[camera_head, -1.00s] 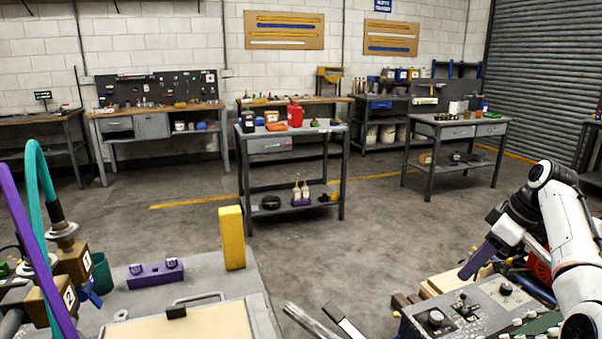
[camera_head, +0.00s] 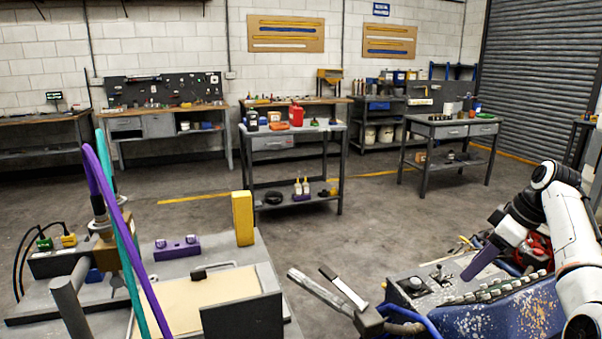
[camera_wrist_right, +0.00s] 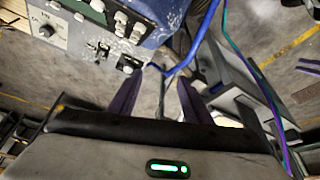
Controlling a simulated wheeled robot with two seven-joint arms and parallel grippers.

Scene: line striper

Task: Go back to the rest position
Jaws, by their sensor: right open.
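My right arm comes in from the right in the head view. Its gripper (camera_head: 484,262) has purple fingers that point down and left, above the control panel (camera_head: 432,283) of the line striper. In the right wrist view the right gripper (camera_wrist_right: 160,92) shows two dark purple fingers spread apart with nothing between them. The panel with its knobs (camera_wrist_right: 90,35) lies beyond the fingers at upper left in that view. My left gripper is not in view.
A grey bench (camera_head: 272,262) with a yellow block (camera_head: 243,218) and a purple holder (camera_head: 177,247) stands at the left. Purple and teal hoses (camera_head: 116,220) arch there. Metal handles (camera_head: 330,292) stand between bench and panel. Open floor (camera_head: 350,225) lies beyond, before a workbench (camera_head: 295,150).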

